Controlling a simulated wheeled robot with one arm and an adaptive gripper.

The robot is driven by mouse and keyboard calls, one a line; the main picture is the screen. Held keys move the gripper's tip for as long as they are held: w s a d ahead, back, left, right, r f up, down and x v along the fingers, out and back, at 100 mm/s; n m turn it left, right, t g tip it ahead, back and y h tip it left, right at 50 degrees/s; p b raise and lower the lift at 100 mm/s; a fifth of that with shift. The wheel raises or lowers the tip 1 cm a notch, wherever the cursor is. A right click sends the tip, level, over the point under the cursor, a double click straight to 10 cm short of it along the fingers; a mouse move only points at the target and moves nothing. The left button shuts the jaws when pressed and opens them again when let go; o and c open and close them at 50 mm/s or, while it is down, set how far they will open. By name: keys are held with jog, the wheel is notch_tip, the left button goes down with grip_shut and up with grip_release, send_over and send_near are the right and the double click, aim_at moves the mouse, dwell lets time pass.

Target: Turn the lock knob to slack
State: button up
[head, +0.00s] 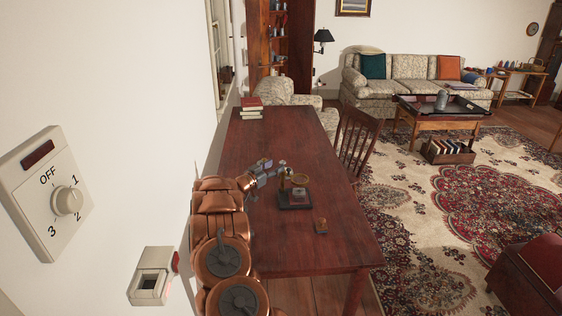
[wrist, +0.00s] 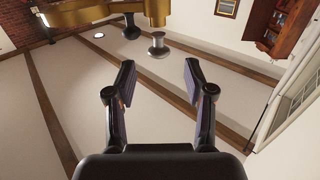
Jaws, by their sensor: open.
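A small brass stand with a ring-shaped top (head: 300,180) rises from a dark base (head: 294,205) on the wooden table in the head view. In the wrist view a brass part (wrist: 110,14) crosses the top, with a grey knob (wrist: 158,44) and a darker knob (wrist: 131,31) below it. No label marks either as the lock knob, and no slack mark is readable. My gripper (wrist: 159,66) is open, its fingertips apart and nothing between them. The grey knob shows just beyond the fingertips, near the middle of the gap. In the head view my gripper (head: 275,171) is beside the stand's left side.
Stacked books (head: 251,108) are at the far end. A numbered dial (head: 67,200) and a white box (head: 152,276) are on the left wall. A chair (head: 357,140) stands at the table's right.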

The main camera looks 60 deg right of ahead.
aim_at(283, 161)
jog(key=d, duration=0.3)
jog(key=d+p, duration=0.1)
jog(key=shift+s+d+r, duration=0.15)
jog(key=shift+s, duration=0.15)
jog(key=shift+d+f, duration=0.2)
jog(key=shift+d, duration=0.35)
jog(key=shift+s, duration=0.1)
jog(key=shift+c, duration=0.4)
